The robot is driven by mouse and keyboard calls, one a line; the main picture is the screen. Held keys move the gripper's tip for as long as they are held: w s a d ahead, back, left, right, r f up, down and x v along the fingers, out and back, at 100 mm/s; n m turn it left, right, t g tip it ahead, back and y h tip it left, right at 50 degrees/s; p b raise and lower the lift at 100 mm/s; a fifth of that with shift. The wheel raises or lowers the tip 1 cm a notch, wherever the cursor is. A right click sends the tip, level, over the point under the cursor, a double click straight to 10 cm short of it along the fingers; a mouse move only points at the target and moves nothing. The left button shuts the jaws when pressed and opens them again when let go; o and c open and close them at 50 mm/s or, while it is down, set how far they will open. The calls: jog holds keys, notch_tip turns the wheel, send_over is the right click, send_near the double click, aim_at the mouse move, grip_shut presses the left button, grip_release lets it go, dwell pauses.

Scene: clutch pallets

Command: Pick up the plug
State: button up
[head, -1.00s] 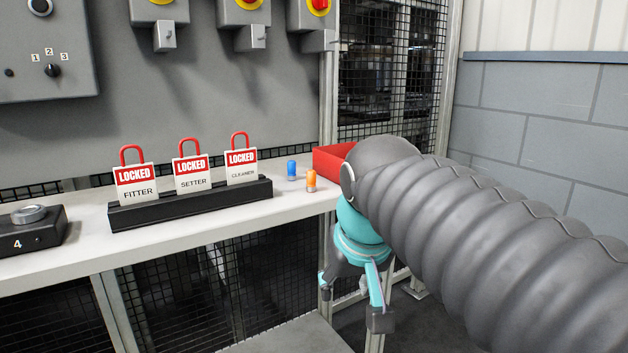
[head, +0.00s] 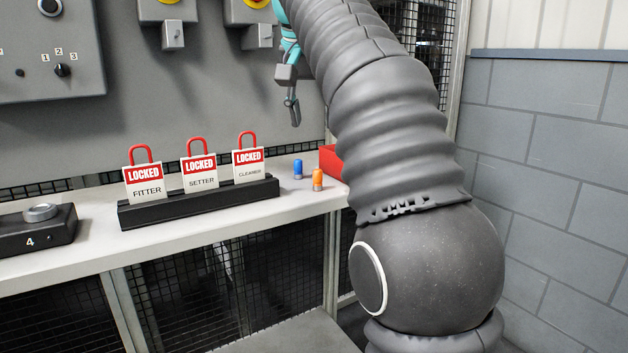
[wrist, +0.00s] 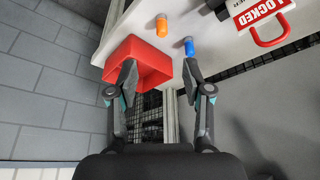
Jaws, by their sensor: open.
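Two small plugs stand upright on the pale shelf: a blue one (head: 298,169) and an orange one (head: 318,180), close together right of the padlock rack. The task does not say which is the plug. In the wrist view the orange plug (wrist: 162,27) and the blue plug (wrist: 189,47) lie beyond my fingertips.
A red bin (head: 330,163) sits at the shelf's right end, partly hidden by my arm; the bin (wrist: 152,58) is near my left finger. A black rack (head: 200,205) holds three red-and-white locked tags. Mesh fence and wall stand close by.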

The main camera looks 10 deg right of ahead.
send_over(318, 171)
jog(key=s, duration=0.2)
jog(key=f, duration=0.7)
jog(key=shift+a+b, duration=0.3)
jog(key=shift+a, duration=0.1)
jog(key=shift+b+x, duration=0.65)
jog(key=shift+x, duration=2.4)
jog(key=shift+w, duration=0.15)
grip_shut()
